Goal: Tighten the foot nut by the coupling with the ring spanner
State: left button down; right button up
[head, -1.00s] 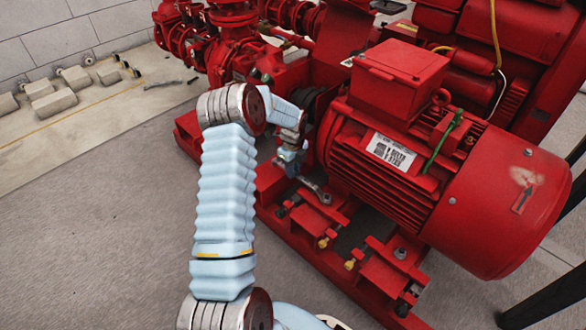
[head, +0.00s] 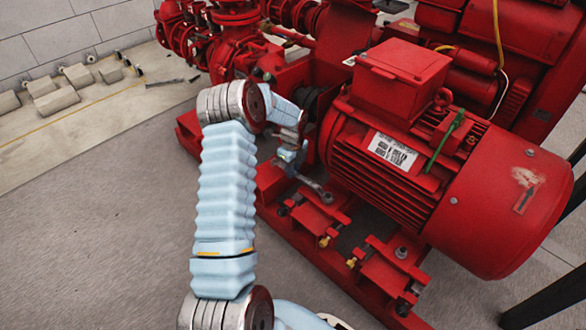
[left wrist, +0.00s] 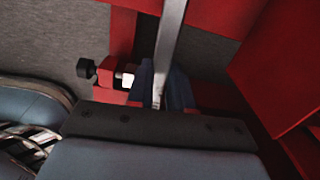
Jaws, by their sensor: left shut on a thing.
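My left gripper (head: 291,158) is shut on the steel ring spanner (head: 312,185), close to the red motor (head: 400,150). The spanner runs down and right from the jaws. Its ring end lies at the motor foot by the coupling (head: 310,100). The foot nut there is hidden or too small to make out, so I cannot tell whether the ring is around it. In the left wrist view the bright spanner shaft (left wrist: 171,45) rises from between the blue fingers (left wrist: 162,88). My right gripper is not in view.
The red base frame (head: 270,215) has feet and bolts along its near side. Another foot nut (head: 400,253) shows at the near foot. A dark bolt head (left wrist: 86,68) is left of the fingers. Open grey floor (head: 90,250) lies left.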

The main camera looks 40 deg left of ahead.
pick_arm(q)
jog(key=shift+r+p, duration=1.6)
jog(key=shift+r, duration=0.95)
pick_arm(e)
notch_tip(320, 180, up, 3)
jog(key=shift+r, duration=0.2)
